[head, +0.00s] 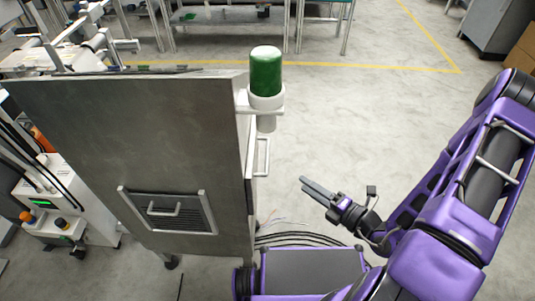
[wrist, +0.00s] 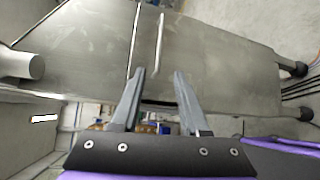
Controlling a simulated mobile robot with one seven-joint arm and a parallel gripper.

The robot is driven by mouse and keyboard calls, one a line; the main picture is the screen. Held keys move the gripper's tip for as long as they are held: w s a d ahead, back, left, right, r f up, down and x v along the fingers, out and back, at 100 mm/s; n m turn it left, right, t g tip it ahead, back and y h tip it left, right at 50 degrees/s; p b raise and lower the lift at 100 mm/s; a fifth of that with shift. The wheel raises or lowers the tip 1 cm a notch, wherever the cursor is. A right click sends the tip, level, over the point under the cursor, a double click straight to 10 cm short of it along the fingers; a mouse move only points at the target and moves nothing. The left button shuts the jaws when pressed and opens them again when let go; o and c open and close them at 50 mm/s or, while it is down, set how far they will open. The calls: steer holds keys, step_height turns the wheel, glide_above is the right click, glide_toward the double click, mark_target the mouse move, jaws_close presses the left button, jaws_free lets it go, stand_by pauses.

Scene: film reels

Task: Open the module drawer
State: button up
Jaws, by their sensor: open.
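A large grey metal cabinet (head: 130,130) stands left of centre in the head view. Its near face has a framed, louvred panel (head: 168,211) with a small bar handle (head: 164,209), flush with the face. A pale vertical bar handle (head: 262,157) is on the right side. I cannot tell which of these is the module drawer. My gripper (head: 303,184) is open and empty, in the air right of the cabinet, apart from that handle. In the wrist view, my gripper (wrist: 159,72) points at a grey metal face (wrist: 205,50) with a slim bar handle (wrist: 160,45) beyond the fingertips.
A green-topped white cylinder (head: 266,75) sits at the cabinet's upper right corner. Dark cables (head: 300,238) lie on the floor below my gripper. White equipment (head: 65,195) stands at the left. The floor (head: 380,110) behind and right of the cabinet is clear.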

steer(key=b, duration=0.2)
glide_toward(267, 154)
steer(key=shift+m+t+h, duration=0.3)
steer(key=shift+m, duration=0.1)
steer(key=x, duration=1)
steer(key=shift+s+a+f, duration=0.2)
steer(key=shift+s+f, duration=0.05)
steer(key=shift+f, duration=0.05)
jaws_close()
stand_by(0.4)
